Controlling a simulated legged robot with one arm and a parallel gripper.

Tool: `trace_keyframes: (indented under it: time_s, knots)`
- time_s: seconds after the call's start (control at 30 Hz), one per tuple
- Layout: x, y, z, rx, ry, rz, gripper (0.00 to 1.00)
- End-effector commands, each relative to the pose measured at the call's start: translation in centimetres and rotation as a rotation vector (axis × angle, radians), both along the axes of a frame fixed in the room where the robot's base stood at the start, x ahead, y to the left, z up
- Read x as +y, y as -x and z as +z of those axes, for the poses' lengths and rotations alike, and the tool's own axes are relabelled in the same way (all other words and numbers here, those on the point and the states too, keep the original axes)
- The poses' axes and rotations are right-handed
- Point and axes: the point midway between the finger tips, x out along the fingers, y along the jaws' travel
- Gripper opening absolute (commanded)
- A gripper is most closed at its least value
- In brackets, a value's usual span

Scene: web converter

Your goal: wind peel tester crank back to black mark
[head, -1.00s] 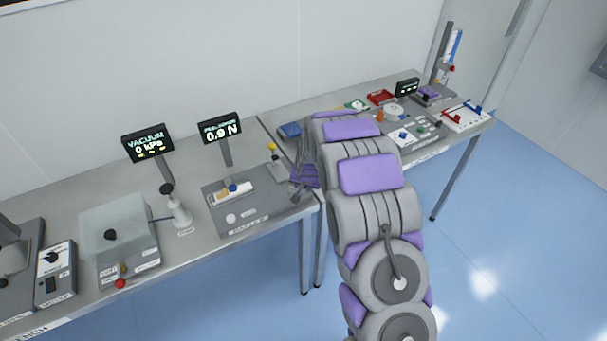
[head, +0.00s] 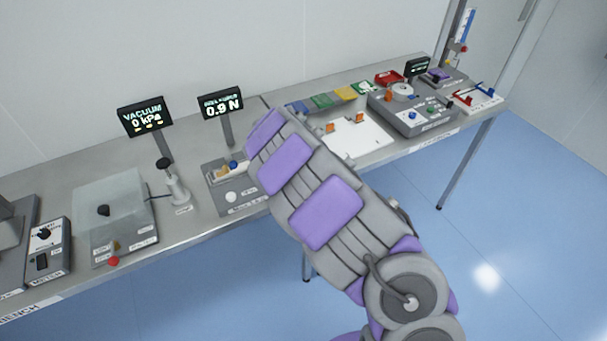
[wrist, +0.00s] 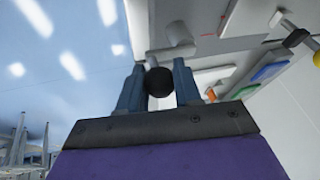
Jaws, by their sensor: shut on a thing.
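The peel tester (head: 222,200) stands on the bench in the head view, with its display (head: 220,103) reading 0.9 N. My arm covers its right side, so the crank and my gripper are hidden there. In the wrist view, my gripper (wrist: 159,82) has its two fingers on either side of a black round knob (wrist: 160,84) and is shut on it. A grey cylindrical crank part (wrist: 176,44) shows just beyond the knob. I cannot make out the black mark in either view.
A vacuum chamber (head: 95,192) with a display (head: 145,117) and a small black-topped stand (head: 176,190) are left of the tester. A white board (head: 360,142) and a grey control box (head: 425,118) are to the right. Floor in front is clear.

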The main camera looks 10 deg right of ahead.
Motion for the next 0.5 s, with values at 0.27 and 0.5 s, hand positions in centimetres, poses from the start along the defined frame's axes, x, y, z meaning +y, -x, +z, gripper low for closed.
trace_keyframes:
  time_s: [0.27,0.5]
  knots:
    - [0.59,0.02,-0.4,-0.001,-0.001,-0.128,0.03]
    - [0.89,0.04,-0.16,0.0,-0.003,-0.178,0.03]
